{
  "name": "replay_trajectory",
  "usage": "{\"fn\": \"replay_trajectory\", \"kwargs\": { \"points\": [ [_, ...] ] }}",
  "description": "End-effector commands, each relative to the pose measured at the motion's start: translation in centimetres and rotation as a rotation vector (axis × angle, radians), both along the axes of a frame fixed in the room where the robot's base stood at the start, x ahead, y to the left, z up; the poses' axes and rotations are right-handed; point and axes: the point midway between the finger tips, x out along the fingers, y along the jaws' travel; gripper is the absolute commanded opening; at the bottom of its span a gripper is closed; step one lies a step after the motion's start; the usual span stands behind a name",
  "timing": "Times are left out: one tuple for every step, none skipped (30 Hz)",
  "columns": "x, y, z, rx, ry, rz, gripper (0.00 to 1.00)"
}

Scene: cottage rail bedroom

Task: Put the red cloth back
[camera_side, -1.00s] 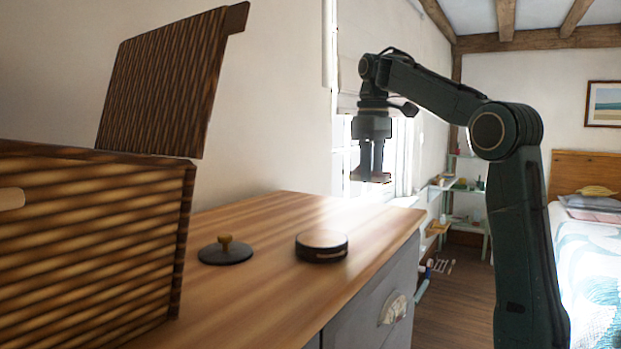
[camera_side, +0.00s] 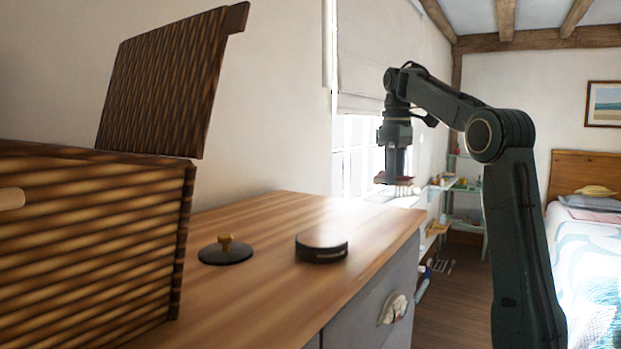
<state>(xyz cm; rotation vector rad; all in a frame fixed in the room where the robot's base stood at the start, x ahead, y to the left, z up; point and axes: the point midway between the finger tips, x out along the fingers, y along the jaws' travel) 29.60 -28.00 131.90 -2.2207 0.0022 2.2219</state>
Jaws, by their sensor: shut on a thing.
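My gripper (camera_side: 395,179) hangs pointing down in front of the window, above and beyond the far end of the wooden top. It is shut on a small, flat, dark reddish thing, which seems to be the red cloth (camera_side: 397,181). It is too small and dark here to show its folds. A large woven box (camera_side: 90,240) stands at the left, its lid (camera_side: 165,85) raised behind it. The inside of the box is hidden from this side.
On the wooden top (camera_side: 270,225) lie a dark round lid with a knob (camera_side: 226,252) and a low black round tin (camera_side: 321,246). The wood between them and the far edge is clear. A shelf (camera_side: 460,190) and a bed (camera_side: 590,250) stand beyond.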

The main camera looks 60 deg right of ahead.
Motion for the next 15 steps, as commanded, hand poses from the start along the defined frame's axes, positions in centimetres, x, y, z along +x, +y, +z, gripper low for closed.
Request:
{"fn": "replay_trajectory", "kwargs": {
  "points": [
    [-0.1, 0.1, -0.5, 0.001, 0.001, 0.0, 0.27],
    [0.0, 0.1, -0.7, 0.001, 0.001, 0.0, 0.27],
    [-0.1, 0.1, -1.1, 0.002, 0.002, 0.0, 0.27],
    [0.0, 0.1, -1.3, 0.001, 0.001, 0.0, 0.27],
    [0.0, 0.0, -1.5, 0.001, 0.001, 0.0, 0.27],
    [0.0, 0.1, -1.8, 0.002, 0.001, 0.0, 0.27],
    [0.0, 0.0, -2.0, 0.001, 0.001, 0.0, 0.27],
    [0.0, 0.0, -2.1, 0.0, 0.0, 0.0, 0.27],
    [0.0, 0.0, -2.2, 0.0, 0.0, 0.0, 0.27],
    [0.0, 0.0, -2.3, 0.0, 0.0, 0.0, 0.27],
    [0.0, 0.0, -2.3, 0.0, 0.0, 0.0, 0.27],
    [0.0, 0.0, -2.4, 0.0, 0.0, 0.0, 0.27],
    [0.0, 0.0, -2.4, 0.0, 0.0, 0.0, 0.27],
    [0.0, 0.0, -2.4, 0.0, 0.0, 0.0, 0.27],
    [0.0, 0.0, -2.4, 0.0, 0.0, 0.0, 0.27]
  ]
}}
